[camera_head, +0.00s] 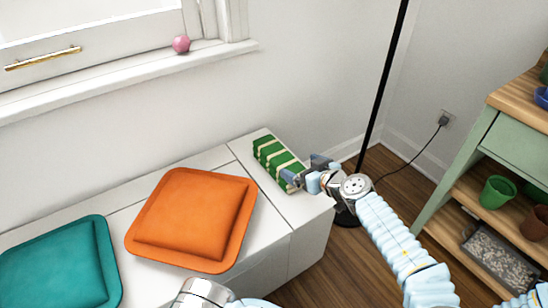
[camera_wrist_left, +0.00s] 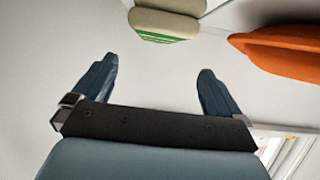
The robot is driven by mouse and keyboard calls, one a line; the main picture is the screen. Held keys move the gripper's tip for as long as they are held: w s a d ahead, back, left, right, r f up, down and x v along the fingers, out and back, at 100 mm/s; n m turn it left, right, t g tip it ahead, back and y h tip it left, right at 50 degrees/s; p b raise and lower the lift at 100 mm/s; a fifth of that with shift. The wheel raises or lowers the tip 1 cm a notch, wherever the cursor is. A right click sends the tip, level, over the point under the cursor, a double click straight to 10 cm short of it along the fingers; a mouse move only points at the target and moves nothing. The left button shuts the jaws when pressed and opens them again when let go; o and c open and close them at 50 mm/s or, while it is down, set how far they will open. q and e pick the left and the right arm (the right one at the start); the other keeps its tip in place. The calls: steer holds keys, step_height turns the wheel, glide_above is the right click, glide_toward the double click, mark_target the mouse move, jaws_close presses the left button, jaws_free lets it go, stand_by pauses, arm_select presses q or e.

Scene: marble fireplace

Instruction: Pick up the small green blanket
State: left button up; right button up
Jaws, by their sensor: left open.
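The small green blanket (camera_head: 275,153) lies folded on the right end of the white bench, with pale bands across it. My left gripper (camera_head: 303,172) is at the blanket's right side, open, and one dark finger overlaps the blanket in the head view. I cannot tell from this whether they touch. In the left wrist view the two fingers (camera_wrist_left: 155,82) are apart with nothing between them. The blanket (camera_wrist_left: 165,28) shows at the top there, beyond the fingertips and partly cut off. My right gripper does not show.
An orange cushion (camera_head: 191,219) and a teal cushion (camera_head: 62,266) lie on the bench (camera_head: 120,218) to the left. A pink ball (camera_head: 181,43) sits on the window sill. A black pole (camera_head: 381,85) stands behind my arm. A green shelf (camera_head: 460,165) with pots is at the right.

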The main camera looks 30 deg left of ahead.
mark_target(280, 156)
arm_select(q)
steer(key=p+x, duration=0.1)
steer(key=x, duration=1)
steer(key=shift+w+a+f, duration=0.15)
steer(key=shift+f, duration=0.05)
steer(key=c, duration=0.7)
steer(key=shift+c, duration=0.4)
steer(key=shift+r, duration=0.1)
